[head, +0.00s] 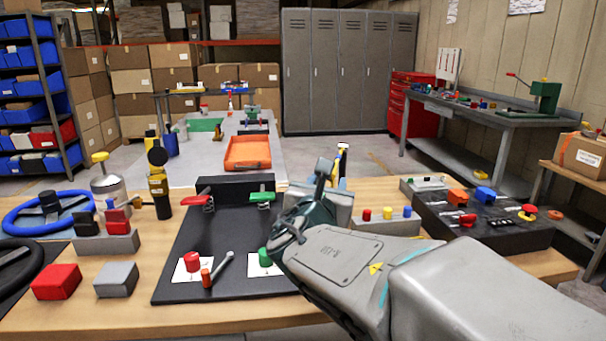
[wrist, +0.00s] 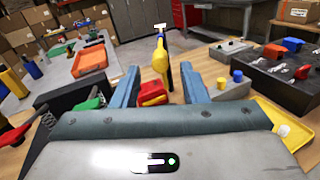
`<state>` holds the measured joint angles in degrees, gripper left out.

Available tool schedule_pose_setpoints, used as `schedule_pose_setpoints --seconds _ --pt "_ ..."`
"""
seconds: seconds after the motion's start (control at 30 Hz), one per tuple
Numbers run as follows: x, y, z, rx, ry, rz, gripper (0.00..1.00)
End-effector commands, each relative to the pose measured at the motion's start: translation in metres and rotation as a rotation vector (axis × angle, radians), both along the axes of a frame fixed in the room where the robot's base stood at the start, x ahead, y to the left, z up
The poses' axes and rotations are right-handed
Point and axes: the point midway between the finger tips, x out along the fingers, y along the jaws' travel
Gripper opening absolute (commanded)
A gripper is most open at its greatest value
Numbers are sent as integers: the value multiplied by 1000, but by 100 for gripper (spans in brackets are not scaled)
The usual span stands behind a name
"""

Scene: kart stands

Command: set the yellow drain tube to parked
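A yellow upright piece with a dark tube or handle beside it, which looks like the yellow drain tube (wrist: 159,62), stands ahead of my gripper (wrist: 158,76) in the wrist view. In the head view a yellow and dark upright part (head: 342,160) shows just behind my gripper (head: 322,178) and is mostly hidden. My gripper's two blue-grey fingers are apart, with a red block-like part (wrist: 152,92) visible between them. I cannot tell whether anything touches the fingers. The yellow piece appears beyond the fingertips. Its lower end is hidden.
A black board (head: 225,238) with red and green handles lies left of my gripper. A grey block with red, yellow and blue pegs (head: 387,226) and a dark box with knobs (head: 482,222) stand to the right. A yellow and black upright tool (head: 158,188) stands at left.

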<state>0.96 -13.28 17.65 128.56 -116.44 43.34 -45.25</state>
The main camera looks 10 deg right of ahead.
Motion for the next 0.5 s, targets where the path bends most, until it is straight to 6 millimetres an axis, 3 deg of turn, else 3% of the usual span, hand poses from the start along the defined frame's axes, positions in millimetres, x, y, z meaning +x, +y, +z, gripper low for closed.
schedule_pose_setpoints --seconds 0.2,0.5 --pt "37 -16 -1 0 1 -2 40" --pt "60 -25 0 2 -1 -1 40"
